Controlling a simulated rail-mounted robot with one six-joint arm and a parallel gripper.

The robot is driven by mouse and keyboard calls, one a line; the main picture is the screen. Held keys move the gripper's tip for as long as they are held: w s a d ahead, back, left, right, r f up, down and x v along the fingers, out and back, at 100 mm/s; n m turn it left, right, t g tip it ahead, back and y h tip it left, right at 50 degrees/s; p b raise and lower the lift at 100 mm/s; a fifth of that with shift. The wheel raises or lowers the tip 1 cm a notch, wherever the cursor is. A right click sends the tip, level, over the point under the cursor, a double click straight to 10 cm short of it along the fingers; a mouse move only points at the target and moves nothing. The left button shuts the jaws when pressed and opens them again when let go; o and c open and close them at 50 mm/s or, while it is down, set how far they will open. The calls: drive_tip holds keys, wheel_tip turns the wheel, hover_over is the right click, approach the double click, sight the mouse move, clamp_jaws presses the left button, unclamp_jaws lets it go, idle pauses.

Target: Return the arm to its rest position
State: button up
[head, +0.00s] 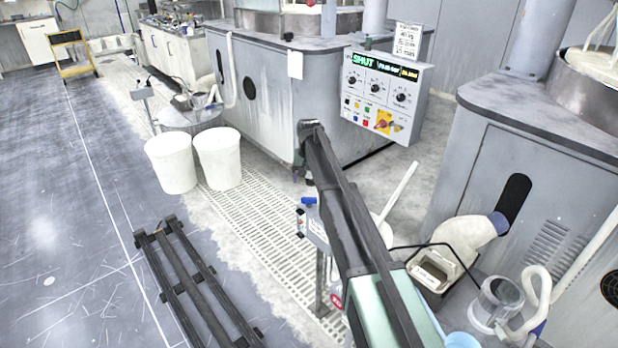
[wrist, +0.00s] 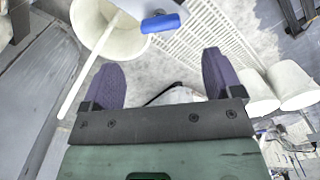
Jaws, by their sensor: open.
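My gripper (wrist: 160,62) shows in the wrist view with its two purple-grey fingers wide apart. Nothing is held between them. A pale floor and part of a white object lie beyond the gap. In the head view my arm reaches from the bottom middle up toward the cabinet with the control panel (head: 384,95). The gripper itself cannot be made out clearly there; the arm hides much of what is behind it.
Two white buckets (head: 172,163) (head: 218,158) stand beside the floor grating (head: 255,225). A dark rail frame (head: 190,285) lies at lower left. A white bucket with a stick (wrist: 122,38) and a blue-handled item (wrist: 160,22) are near the fingers. The left floor is largely open.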

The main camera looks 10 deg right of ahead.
drive_tip(key=shift+r, duration=0.85)
drive_tip(key=s+n, duration=0.2)
drive_tip(key=s, duration=3.6)
wheel_tip(320, 180, up, 16)
drive_tip(key=s+p, duration=0.1)
drive_tip(key=p, duration=1.5)
drive_tip(key=shift+f, duration=0.1)
idle(1.0)
